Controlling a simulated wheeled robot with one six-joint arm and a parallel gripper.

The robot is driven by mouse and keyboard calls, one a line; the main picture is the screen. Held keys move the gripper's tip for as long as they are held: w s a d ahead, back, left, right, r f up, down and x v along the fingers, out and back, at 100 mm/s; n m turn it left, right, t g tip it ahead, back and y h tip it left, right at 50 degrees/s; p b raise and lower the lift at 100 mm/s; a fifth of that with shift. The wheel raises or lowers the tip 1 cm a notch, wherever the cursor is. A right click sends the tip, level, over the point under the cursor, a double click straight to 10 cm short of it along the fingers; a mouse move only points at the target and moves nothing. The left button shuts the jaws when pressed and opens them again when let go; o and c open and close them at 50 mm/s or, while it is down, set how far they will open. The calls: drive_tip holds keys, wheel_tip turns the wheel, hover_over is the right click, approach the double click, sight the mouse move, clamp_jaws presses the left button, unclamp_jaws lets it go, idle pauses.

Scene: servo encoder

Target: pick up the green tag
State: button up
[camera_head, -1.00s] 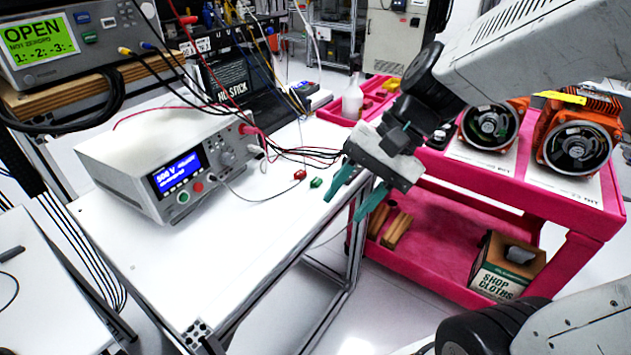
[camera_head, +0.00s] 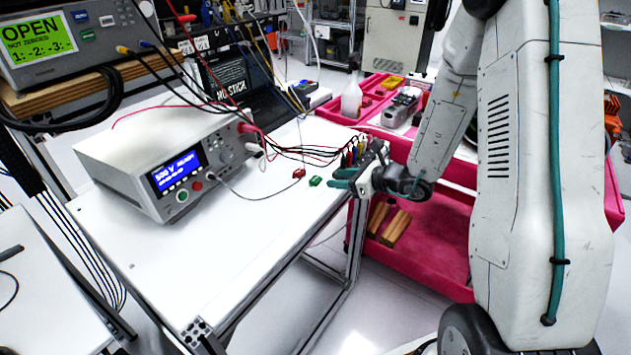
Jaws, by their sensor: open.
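The green tag (camera_head: 315,181) is a small green piece lying on the white table (camera_head: 225,260) near its right edge. A similar red tag (camera_head: 299,173) lies just left of and behind it. My gripper (camera_head: 338,179) is at the table's right edge, with its teal fingers pointing left toward the green tag. The fingers are open and empty. Their tips are a short way right of the green tag, and it does not look held. The exact height of the fingers over the table is hard to tell.
A white tester (camera_head: 165,150) with a blue screen stands on the table's left, with red and black leads running right, ending near my gripper. A pink cart (camera_head: 420,250) stands right of the table, beneath my arm. The table's front is clear.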

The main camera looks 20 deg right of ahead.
sight(318, 180)
drive_tip(key=x, duration=0.6)
drive_tip(key=shift+a+f, duration=0.15)
drive_tip(key=shift+f, duration=0.05)
drive_tip(key=shift+s, duration=0.1)
drive_tip(key=c, duration=0.7)
